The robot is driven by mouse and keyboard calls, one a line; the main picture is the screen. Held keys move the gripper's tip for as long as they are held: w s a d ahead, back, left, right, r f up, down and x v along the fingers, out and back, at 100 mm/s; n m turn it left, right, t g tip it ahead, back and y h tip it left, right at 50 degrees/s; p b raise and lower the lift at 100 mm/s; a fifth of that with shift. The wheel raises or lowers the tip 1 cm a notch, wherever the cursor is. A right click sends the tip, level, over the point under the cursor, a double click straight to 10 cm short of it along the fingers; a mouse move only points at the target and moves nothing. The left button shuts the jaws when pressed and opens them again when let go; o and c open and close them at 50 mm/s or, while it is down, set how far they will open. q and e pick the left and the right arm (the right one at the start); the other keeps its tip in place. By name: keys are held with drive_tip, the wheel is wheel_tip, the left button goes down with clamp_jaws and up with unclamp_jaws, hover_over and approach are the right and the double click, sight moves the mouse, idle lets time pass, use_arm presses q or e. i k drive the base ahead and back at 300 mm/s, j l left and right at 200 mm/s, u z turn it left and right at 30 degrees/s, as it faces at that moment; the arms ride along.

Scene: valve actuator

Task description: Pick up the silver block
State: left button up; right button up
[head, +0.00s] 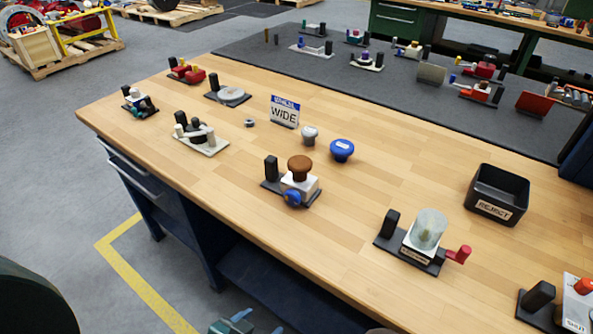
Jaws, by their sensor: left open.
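No plain loose silver block stands out. The closest match is a chunky silver-grey piece (429,228) seated upright on a labelled fixture with a black post and red handle, on the right part of the wooden bench. A small grey nut (249,122) and a grey knob (310,133) lie loose near the bench's middle. My left gripper (257,322) shows at the bottom edge, partly cut off, with teal fingers. It is open, below and in front of the bench edge, apart from all these things. My right gripper is not in view.
The wooden bench (390,165) carries several valve fixtures, a blue knob (342,150), a WIDE sign (285,111) and a black REJECT bin (497,193). A fixture with a brown knob (300,168) stands near the front edge. Bare wood lies between them.

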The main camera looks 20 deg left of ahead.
sight(277, 182)
drive_tip(key=i+j+z, duration=0.1)
drive_tip(key=j+z, duration=0.25)
drive_tip(key=j, duration=0.5)
drive_tip(key=j+z, duration=0.3)
drive_tip(key=j, duration=0.6)
